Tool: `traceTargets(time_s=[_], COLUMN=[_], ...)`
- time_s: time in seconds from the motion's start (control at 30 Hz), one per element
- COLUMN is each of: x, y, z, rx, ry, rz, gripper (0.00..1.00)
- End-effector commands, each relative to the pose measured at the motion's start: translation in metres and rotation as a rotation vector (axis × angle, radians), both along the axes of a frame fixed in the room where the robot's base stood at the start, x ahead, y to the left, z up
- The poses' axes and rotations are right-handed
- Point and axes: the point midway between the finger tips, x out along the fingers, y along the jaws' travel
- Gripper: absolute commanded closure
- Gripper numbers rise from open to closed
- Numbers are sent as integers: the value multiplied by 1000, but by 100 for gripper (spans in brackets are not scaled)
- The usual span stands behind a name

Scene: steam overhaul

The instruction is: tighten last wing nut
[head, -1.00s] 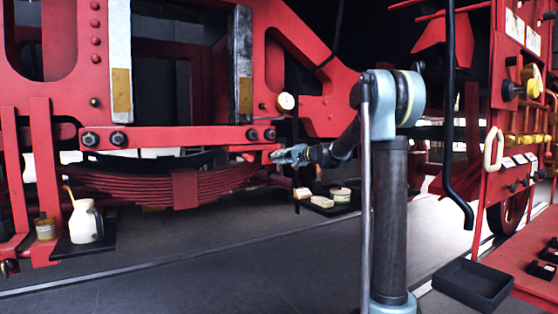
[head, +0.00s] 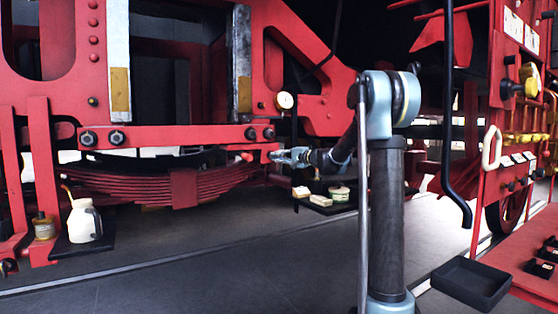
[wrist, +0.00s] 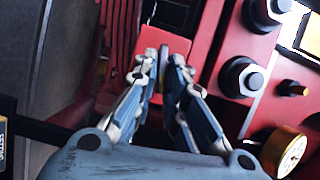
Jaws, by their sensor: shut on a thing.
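My gripper (head: 274,156) is at the right end of the red spring beam, below the large bolts, in the head view. In the wrist view my gripper's fingertips (wrist: 162,62) are close together in front of a red block (wrist: 165,40). They are shut on a small part, which I take to be the wing nut (wrist: 158,84). It is mostly hidden between the fingers, so I cannot tell its angle or how tight it sits.
Large dark bolts (wrist: 240,77) and a brass-rimmed gauge (wrist: 284,150) are close on the right of my gripper. The leaf spring (head: 150,186) hangs to its left. A small tray with tins (head: 325,206) is below. A white jug (head: 84,221) stands at left.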

Motion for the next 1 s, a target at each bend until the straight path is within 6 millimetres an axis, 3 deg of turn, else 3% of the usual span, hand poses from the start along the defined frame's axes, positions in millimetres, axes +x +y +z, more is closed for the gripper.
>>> traceTargets(time_s=[0.7,0.73,0.8,1.0], x=[-3,-3,-3,-2], y=[4,4,4,2], z=[-2,-2,-2,-1], rx=[-5,-5,-5,-3], ry=[-1,-1,-1,0], rz=[9,9,9,6], gripper=[100,84,73,73])
